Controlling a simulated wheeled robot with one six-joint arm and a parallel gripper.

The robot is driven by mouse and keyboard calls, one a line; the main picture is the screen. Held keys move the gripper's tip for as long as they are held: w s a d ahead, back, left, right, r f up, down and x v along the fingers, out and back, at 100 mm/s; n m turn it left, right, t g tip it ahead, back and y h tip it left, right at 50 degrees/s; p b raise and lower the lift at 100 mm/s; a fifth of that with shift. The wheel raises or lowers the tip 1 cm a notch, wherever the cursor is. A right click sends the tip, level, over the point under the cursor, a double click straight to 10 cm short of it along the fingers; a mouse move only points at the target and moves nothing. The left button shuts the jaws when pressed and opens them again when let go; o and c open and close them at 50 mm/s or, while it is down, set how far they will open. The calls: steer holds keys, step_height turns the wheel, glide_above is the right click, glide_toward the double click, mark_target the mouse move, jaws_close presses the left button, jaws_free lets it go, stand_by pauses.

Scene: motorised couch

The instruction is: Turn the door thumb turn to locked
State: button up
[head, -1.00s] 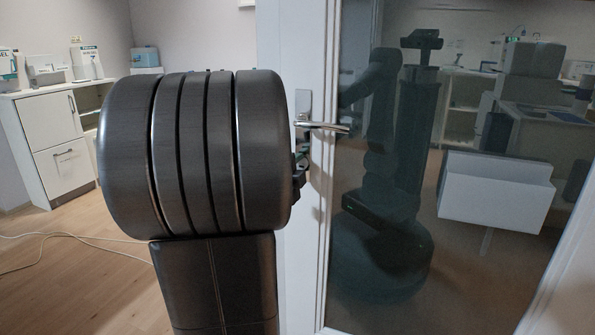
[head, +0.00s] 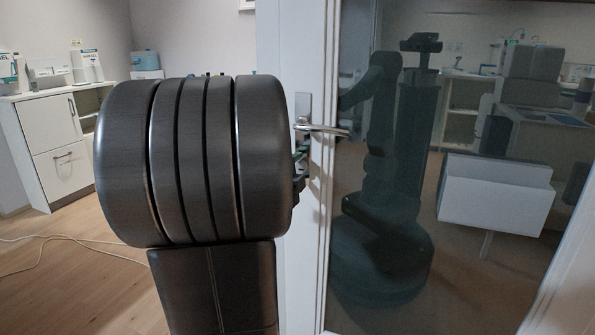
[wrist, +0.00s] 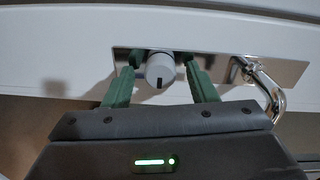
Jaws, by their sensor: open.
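The thumb turn (wrist: 160,74) is a pale round knob with a dark mark on its face, on the shiny door plate (wrist: 225,68). In the wrist view my gripper (wrist: 160,60) is open, with one green finger on each side of the knob. Small gaps seem to show between fingers and knob; I cannot tell whether either touches. In the head view my gripper (head: 302,158) is at the door just below the lever handle (head: 322,128), partly hidden by my arm. The thumb turn is not clearly visible there.
The lever handle (wrist: 268,88) sticks out close to the right finger in the wrist view. The white door (head: 295,40) has a dark glass pane (head: 400,290) reflecting me and the room. A white cabinet (head: 55,150) stands left, and a pale cable (head: 75,238) lies on the floor.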

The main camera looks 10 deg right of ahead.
steer(key=p+v, duration=0.3)
steer(key=v, duration=1)
steer(key=shift+s+a, duration=0.2)
steer(key=shift+w, duration=0.1)
steer(key=b+x, duration=0.3)
steer(key=x, duration=0.9)
steer(key=shift+w+d, duration=0.2)
steer(key=shift+d, duration=0.1)
steer(key=shift+w+d, duration=0.3)
steer(key=shift+w, duration=0.15)
